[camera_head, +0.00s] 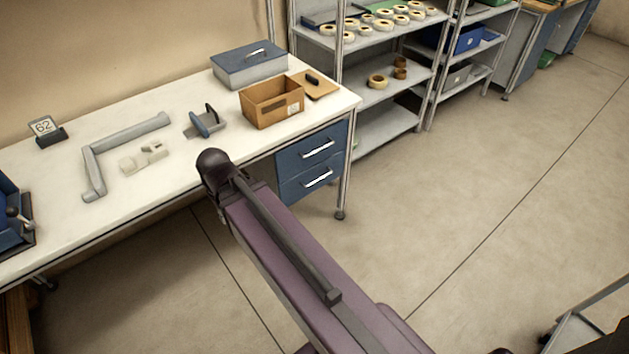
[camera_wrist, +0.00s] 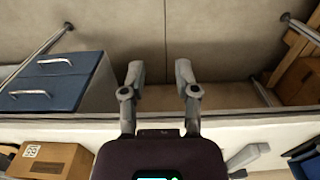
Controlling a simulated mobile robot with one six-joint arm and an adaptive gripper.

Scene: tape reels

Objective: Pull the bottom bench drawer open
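The bottom bench drawer (camera_head: 297,191) is a blue front with a silver bar handle (camera_head: 318,179), under the right end of the bench. It looks closed, flush with the drawer above. In the wrist view the picture is turned over, so the bottom drawer (camera_wrist: 88,64) lies above the top one, at the left. My gripper (camera_wrist: 159,72) is open and empty, its two grey fingers apart beside the drawer unit and touching nothing visible. In the head view my dark purple arm hides the fingers.
The top drawer (camera_head: 296,158) is also closed. The bench top (camera_head: 75,225) carries a cardboard box (camera_head: 272,108), a blue-grey case (camera_head: 248,68), a tape dispenser (camera_head: 205,122) and a grey angled bar (camera_head: 95,168). Shelves with tape reels stand behind at right. The floor (camera_head: 450,190) before the drawers is clear.

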